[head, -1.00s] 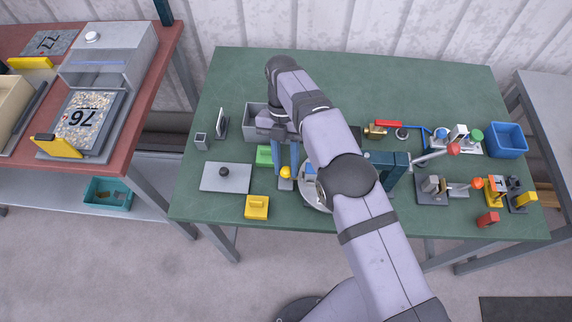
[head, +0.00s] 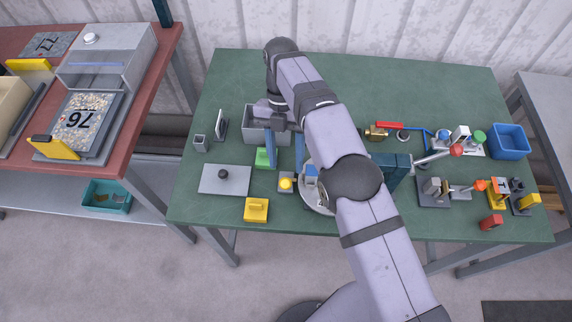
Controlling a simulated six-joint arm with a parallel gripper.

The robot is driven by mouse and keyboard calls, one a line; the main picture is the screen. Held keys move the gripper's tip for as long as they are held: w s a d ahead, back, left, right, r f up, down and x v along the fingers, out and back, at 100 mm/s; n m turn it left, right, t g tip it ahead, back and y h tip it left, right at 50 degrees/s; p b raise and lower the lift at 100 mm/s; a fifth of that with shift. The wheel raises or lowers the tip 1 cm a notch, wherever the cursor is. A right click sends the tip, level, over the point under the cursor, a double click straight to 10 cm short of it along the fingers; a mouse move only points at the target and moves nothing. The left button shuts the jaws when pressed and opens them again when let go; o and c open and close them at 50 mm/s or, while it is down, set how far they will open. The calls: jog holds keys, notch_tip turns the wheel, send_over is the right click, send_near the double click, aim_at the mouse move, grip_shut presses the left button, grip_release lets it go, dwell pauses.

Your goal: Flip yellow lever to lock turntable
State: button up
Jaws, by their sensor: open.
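The yellow lever shows as a round yellow knob (head: 285,183) over a small grey base, left of the turntable. The turntable (head: 309,196) is a pale round disc, mostly hidden behind my arm, with a blue part on it. My gripper (head: 286,165) points down with its two blue fingers spread wide. In the picture its fingertips are just above the knob, and nothing shows between them. I cannot tell their exact height over the table.
A grey bin (head: 259,122) and a green block (head: 264,158) are close to my gripper. A grey plate with a black knob (head: 223,174) and a yellow block (head: 256,209) lie to the left and front. Levers, valves and a blue bin (head: 508,141) fill the right side.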

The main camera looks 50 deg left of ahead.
notch_tip(320, 180, up, 6)
jog(key=shift+p, duration=1.05)
